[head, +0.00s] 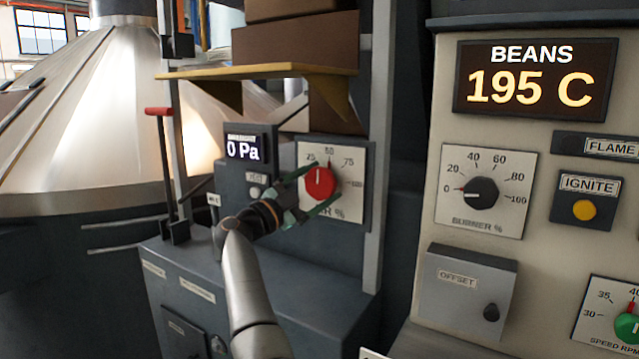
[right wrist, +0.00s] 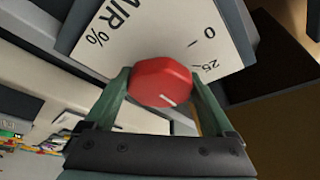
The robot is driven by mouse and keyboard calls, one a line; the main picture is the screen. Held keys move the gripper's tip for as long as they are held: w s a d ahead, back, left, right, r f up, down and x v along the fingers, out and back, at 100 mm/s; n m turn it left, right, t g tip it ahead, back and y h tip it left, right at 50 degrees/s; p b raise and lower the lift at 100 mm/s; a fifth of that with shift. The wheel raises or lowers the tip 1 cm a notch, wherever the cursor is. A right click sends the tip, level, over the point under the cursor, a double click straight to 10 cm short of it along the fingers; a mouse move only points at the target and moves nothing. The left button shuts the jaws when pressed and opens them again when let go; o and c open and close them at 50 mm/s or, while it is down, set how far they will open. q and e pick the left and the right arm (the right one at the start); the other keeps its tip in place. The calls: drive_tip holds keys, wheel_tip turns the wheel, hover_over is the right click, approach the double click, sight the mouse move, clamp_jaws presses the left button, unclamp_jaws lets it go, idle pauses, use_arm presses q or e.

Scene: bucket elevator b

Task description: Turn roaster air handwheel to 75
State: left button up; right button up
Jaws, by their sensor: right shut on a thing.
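The roaster air handwheel is a red knob (head: 321,183) on a white dial plate (head: 349,206) marked 25, 50, 75 and 100. In the head view a red pointer above the knob stands close to the 50 mark. My right gripper (head: 318,190) is shut on the knob, one finger on each side. In the right wrist view the red knob (right wrist: 162,84) sits between the green fingers, with a white line on its face. The plate (right wrist: 150,38) there shows 0, 25 and part of the AIR % label. My left gripper is not in view.
A display (head: 243,150) reading 0 Pa is left of the dial. A red-handled lever (head: 160,112) stands farther left. A yellow shelf (head: 262,72) with boxes is above. The right panel has a burner dial (head: 481,192) at about 0, an ignite button (head: 584,209) and a BEANS display (head: 535,78) reading 195 C.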

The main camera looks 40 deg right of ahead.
drive_tip(key=shift+m+g+y, duration=0.3)
drive_tip(key=shift+m, duration=0.8)
drive_tip(key=m+y+p, duration=0.1)
drive_tip(key=m, duration=0.2)
drive_tip(key=shift+r+m+g, duration=0.1)
drive_tip(key=shift+m+g, duration=0.2)
drive_tip(key=shift+m, duration=0.1)
drive_tip(key=shift+m+y+p, duration=0.4)
drive_tip(key=shift+m+y, duration=0.2)
drive_tip(key=shift+m, duration=0.4)
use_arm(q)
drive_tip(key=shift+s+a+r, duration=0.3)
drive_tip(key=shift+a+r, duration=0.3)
use_arm(e)
drive_tip(key=shift+m, duration=0.5)
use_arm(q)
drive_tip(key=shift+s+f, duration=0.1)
use_arm(e)
drive_tip(key=o, duration=0.9)
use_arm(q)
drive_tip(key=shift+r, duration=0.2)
use_arm(e)
drive_tip(key=shift+o, duration=0.9)
drive_tip(key=shift+w, duration=0.1)
